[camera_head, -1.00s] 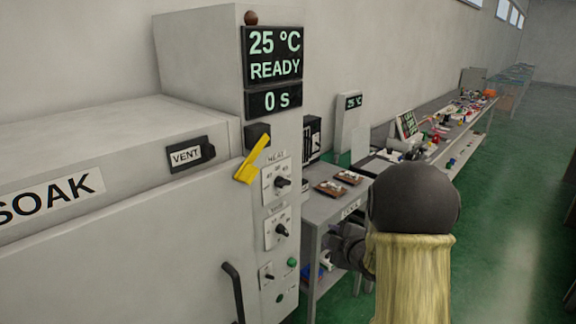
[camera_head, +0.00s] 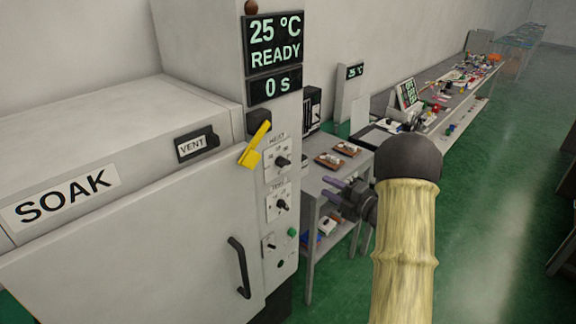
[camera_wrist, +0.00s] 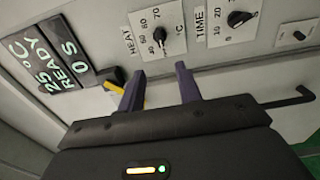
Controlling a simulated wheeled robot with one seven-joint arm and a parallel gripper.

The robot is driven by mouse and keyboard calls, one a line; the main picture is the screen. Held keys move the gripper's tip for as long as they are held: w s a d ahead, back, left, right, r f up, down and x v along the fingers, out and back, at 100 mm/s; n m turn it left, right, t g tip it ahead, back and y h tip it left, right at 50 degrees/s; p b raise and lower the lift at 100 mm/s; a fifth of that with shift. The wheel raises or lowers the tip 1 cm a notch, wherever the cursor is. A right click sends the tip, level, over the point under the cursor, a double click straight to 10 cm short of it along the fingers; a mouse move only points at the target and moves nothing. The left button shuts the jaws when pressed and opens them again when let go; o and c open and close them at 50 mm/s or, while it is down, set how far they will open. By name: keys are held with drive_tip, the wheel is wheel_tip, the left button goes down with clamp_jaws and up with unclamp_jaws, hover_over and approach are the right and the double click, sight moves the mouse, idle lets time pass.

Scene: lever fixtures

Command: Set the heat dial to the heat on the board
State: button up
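The heat dial (camera_head: 281,162) is a black knob on a white scale plate on the oven's control column. In the wrist view the heat dial (camera_wrist: 158,35) sits beyond my fingertips, its scale marked with numbers up to 80 °C. My gripper (camera_head: 336,190) is to the right of the panel, apart from it. In the wrist view my gripper (camera_wrist: 160,76) has two purple fingers spread with nothing between them. A small dark board (camera_head: 408,94) with green writing stands on the far bench; its text is too small to read.
The time dial (camera_head: 281,205) is just below the heat dial. A yellow lever (camera_head: 255,146) juts out above left. The oven display (camera_head: 274,45) reads 25 °C, READY, 0 s. The oven door has a black handle (camera_head: 239,267). A grey side table (camera_head: 322,175) stands close behind my gripper.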

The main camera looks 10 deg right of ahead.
sight(287, 165)
drive_tip(key=p+x, duration=0.6)
drive_tip(key=x, duration=1)
drive_tip(key=shift+w, duration=0.15)
drive_tip(key=shift+w+a+f, duration=0.1)
drive_tip(key=shift+w+a, duration=0.1)
drive_tip(key=shift+a, duration=0.15)
drive_tip(key=shift+s+d, duration=0.1)
drive_tip(key=shift+d, duration=0.05)
clamp_jaws()
